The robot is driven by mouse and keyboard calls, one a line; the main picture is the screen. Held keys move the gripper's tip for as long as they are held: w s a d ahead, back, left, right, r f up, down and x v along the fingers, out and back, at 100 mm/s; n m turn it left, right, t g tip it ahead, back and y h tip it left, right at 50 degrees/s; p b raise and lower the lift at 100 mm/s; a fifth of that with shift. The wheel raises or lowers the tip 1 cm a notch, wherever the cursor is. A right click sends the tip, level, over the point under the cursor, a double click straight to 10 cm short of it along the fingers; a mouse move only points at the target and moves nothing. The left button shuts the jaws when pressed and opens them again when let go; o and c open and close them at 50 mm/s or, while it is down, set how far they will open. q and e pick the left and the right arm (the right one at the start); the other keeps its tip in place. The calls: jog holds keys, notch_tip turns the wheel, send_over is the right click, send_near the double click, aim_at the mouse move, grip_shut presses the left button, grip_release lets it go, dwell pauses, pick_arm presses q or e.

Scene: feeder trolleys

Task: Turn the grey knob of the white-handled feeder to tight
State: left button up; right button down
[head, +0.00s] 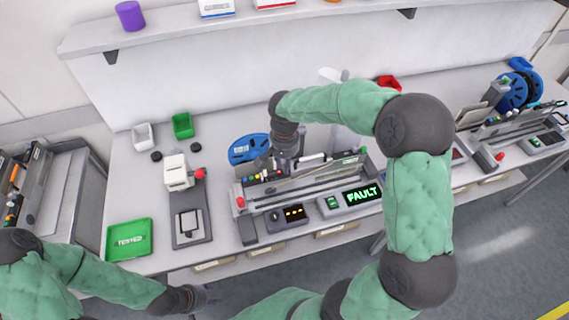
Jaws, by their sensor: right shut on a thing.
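The middle feeder (325,178) stands on the bench, a long grey unit with a row of small coloured parts along its back left and a red ball at its left end. A white piece (311,160) shows on it, perhaps the white handle. My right gripper (282,166) reaches down over the feeder's back left and is shut on a small part there. The grey knob is too small and covered to make out at the fingers. My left gripper (207,298) is low at the bench's front, away from the feeder; its jaws are too small to judge.
A display reading FAULT (362,195) sits at the feeder's front right. A blue reel (246,149) is behind it. A press-like device (188,208) and a green TESTED tray (129,240) stand to the left. Another feeder (505,125) is at the right.

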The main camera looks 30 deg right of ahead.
jog(key=shift+m, duration=0.4)
jog(key=c, duration=1.1)
grip_release()
jog(key=shift+c, duration=0.2)
notch_tip(320, 180, up, 12)
